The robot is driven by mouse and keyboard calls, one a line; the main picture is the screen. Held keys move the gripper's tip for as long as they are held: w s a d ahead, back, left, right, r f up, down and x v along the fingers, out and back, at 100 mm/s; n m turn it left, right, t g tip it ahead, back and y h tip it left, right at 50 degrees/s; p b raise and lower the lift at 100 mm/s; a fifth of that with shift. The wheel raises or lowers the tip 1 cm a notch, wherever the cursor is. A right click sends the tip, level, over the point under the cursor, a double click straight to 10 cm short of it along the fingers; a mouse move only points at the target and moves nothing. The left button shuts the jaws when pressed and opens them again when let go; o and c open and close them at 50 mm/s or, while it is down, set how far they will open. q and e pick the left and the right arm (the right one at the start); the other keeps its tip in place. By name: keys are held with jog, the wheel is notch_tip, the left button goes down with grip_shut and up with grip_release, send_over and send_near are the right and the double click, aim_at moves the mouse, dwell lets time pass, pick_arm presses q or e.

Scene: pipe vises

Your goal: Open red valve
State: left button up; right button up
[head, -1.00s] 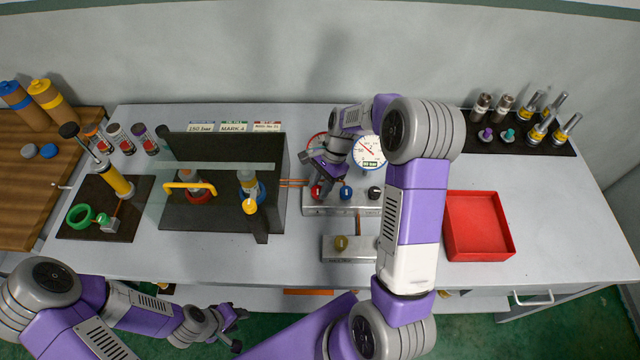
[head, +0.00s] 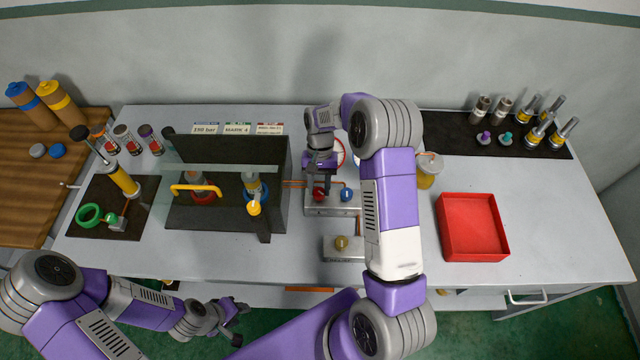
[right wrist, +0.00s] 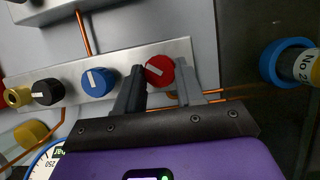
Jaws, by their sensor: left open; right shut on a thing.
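The red valve (head: 319,196) is a round red knob with a white mark, on a light metal manifold bar (head: 334,209). In the right wrist view the red valve (right wrist: 159,70) sits between the two fingers of my right gripper (right wrist: 162,76), its white mark slanting. My right gripper (head: 320,186) is shut on the red valve in the head view, reaching it from above and behind. My left gripper (head: 238,322) is open and empty, low in front of the table, away from the valve.
A blue knob (right wrist: 97,82), a black knob (right wrist: 47,92) and a yellow knob (right wrist: 17,97) share the bar. A dark stand (head: 277,205) with a clear shield is left of it. A red tray (head: 474,254) lies to the right. My right arm hides the gauge's right part.

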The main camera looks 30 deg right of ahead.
jog(key=n+h, duration=0.1)
jog(key=n, duration=0.2)
jog(key=n+h, duration=0.1)
jog(key=n, duration=0.2)
jog(key=shift+w+a, duration=0.1)
jog(key=shift+a, duration=0.1)
jog(key=shift+n, duration=0.3)
jog(key=o, duration=1)
jog(key=shift+o, duration=0.2)
jog(key=v, duration=0.7)
jog(key=shift+w+a+r+p, duration=0.15)
jog(key=shift+w+r+p, duration=0.1)
jog(key=shift+p, duration=0.15)
